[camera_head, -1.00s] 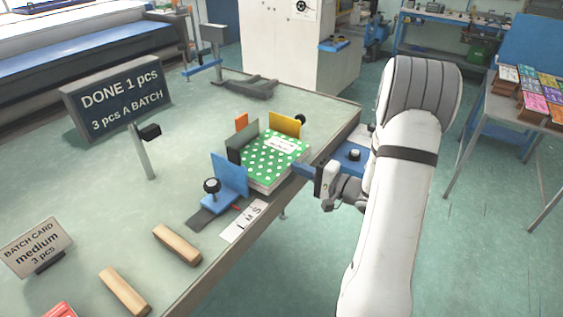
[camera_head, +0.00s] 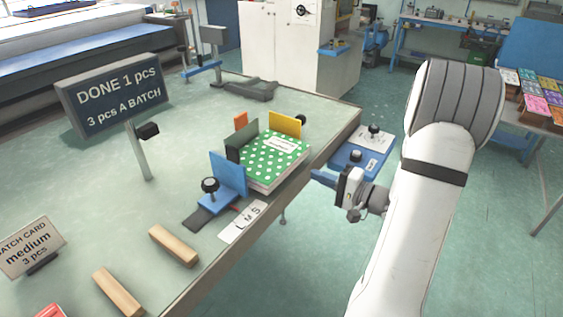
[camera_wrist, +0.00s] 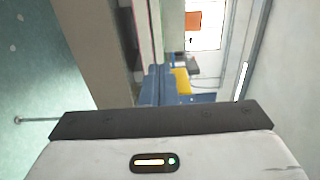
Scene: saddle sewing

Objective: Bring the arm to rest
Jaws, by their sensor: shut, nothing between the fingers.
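My gripper (camera_head: 318,179) is in the head view, to the right of the bench's edge. Its blue fingers are shut and empty, pointing left toward the bench and apart from the green dotted book (camera_head: 272,158). My white arm comes up from the bottom and bends at the top right. In the wrist view, the dark front edge of my gripper's body crosses the lower part. The finger area ahead of it is hard to make out.
The book lies in a jig with a blue plate (camera_head: 229,176) and a yellow plate (camera_head: 285,124) on the bench (camera_head: 110,205). A blue-and-white fixture (camera_head: 352,158) sits close behind my gripper. A sign (camera_head: 115,92) reads DONE 1 pcs. Open floor lies right of the bench.

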